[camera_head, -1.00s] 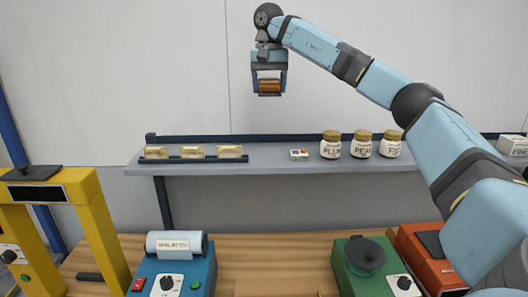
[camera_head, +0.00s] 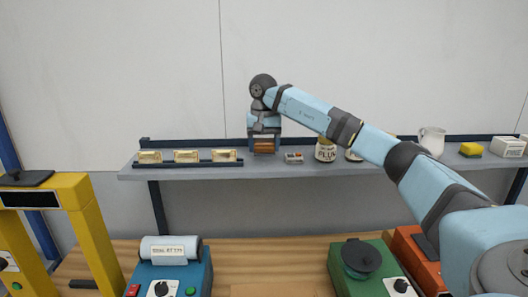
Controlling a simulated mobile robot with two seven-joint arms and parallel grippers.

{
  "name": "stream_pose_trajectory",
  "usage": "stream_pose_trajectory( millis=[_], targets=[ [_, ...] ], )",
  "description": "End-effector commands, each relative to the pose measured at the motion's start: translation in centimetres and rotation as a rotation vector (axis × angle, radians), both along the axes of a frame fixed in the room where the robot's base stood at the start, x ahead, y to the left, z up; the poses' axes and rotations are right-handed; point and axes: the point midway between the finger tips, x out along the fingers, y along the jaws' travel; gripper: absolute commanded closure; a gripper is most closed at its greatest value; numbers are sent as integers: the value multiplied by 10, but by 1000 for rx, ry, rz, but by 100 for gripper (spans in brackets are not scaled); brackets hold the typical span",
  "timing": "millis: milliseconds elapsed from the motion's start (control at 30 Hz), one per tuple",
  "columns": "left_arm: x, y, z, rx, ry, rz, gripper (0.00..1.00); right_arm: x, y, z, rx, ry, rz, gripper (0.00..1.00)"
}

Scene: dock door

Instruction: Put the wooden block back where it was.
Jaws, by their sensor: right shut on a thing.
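The wooden block (camera_head: 264,145), reddish brown, is in my right gripper (camera_head: 264,150), which is shut on it. The gripper points down at the height of the long grey shelf (camera_head: 330,170). The block is between the rack of pale blocks on the left and a small white-and-orange item (camera_head: 294,157) on the right. I cannot tell whether the block touches the shelf. My left gripper is not in view.
The PLUM jar (camera_head: 326,151) stands right of the small item; my right arm hides most of the other jars. A white jug (camera_head: 432,141), yellow block (camera_head: 470,150) and white box (camera_head: 508,147) stand farther right. Blue (camera_head: 170,275) and green (camera_head: 365,268) machines stand on the wooden bench below.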

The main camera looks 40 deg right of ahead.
Motion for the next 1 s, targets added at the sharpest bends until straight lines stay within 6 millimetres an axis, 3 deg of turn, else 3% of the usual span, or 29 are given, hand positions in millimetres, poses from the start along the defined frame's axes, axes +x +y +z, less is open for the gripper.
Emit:
stream_pose_trajectory(
  millis=[167,533,567,633,1000],
  targets=[
    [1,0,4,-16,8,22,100,0,0,-23,-1,3,0,57],
    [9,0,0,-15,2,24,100,0,0,-29,0,1,0,57],
    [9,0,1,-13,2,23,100,0,0,-29,0,1,0,28],
    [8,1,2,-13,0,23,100,0,0,-28,0,1,0,12],
    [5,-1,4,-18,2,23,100,0,0,-23,0,0,0,9]
  ],
)
